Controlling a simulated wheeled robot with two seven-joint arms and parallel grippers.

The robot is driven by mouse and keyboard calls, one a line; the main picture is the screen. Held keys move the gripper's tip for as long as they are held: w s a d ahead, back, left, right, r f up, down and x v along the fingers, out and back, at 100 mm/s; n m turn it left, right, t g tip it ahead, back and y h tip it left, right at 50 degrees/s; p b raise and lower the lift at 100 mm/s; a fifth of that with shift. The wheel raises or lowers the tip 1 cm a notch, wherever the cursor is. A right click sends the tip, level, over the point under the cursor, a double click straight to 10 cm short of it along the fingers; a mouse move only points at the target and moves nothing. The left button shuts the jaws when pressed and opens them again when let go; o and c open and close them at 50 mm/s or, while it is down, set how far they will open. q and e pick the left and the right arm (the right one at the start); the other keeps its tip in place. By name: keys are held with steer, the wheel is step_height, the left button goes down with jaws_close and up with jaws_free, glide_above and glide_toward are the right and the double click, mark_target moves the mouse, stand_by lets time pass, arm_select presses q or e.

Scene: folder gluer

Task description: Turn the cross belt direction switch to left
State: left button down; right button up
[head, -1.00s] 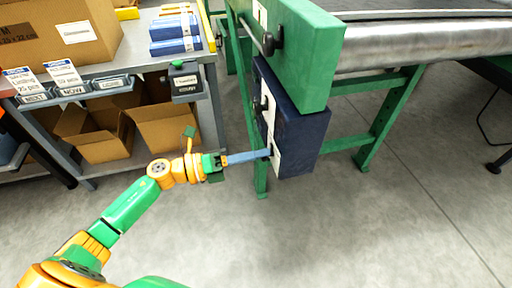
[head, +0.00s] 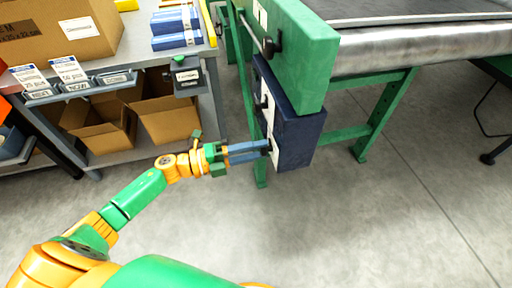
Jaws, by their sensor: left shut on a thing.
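The dark blue control box (head: 298,138) hangs under the green end of the belt frame. Its left side carries a pale panel (head: 271,118) with dark knobs; the lower knob is at my fingertips and mostly hidden. My left gripper (head: 266,147) reaches in from the left, its long blue-grey fingers shut on the lower switch knob. Which way the knob points is too small to tell. My right gripper is not in view.
The belt frame (head: 295,50) with its steel roller (head: 420,45) spans the upper right. A packing table (head: 130,75) with a cardboard box (head: 60,30) and blue stacks stands at left. The floor in front is clear.

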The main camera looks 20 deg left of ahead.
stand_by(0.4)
arm_select(q)
steer(key=c, duration=0.5)
jaws_free()
steer(key=v, duration=0.7)
